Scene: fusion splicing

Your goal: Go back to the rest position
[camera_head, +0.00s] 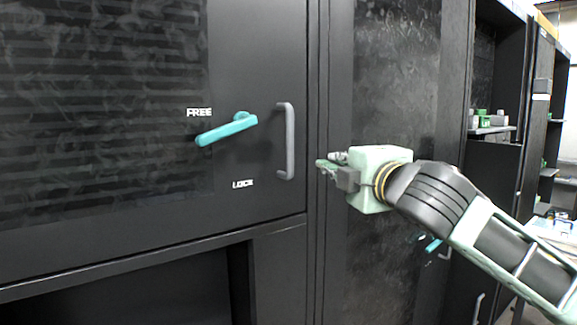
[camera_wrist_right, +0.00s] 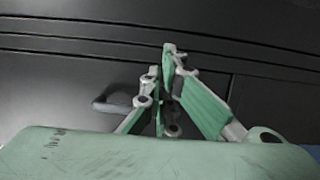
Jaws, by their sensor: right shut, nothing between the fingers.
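My right gripper (camera_head: 322,163) is shut and empty, just right of the grey door handle in the head view, and does not hold it. In the right wrist view its green fingers (camera_wrist_right: 168,50) meet at the tips, with a dark cabinet face beyond. My right arm comes in from the lower right. My left gripper is in neither view.
A black cabinet door carries a grey vertical handle (camera_head: 289,142) and a teal lever (camera_head: 226,130) between the words FREE and LOCK. An open dark recess lies below the door. Shelves with small items (camera_head: 485,120) stand at the right.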

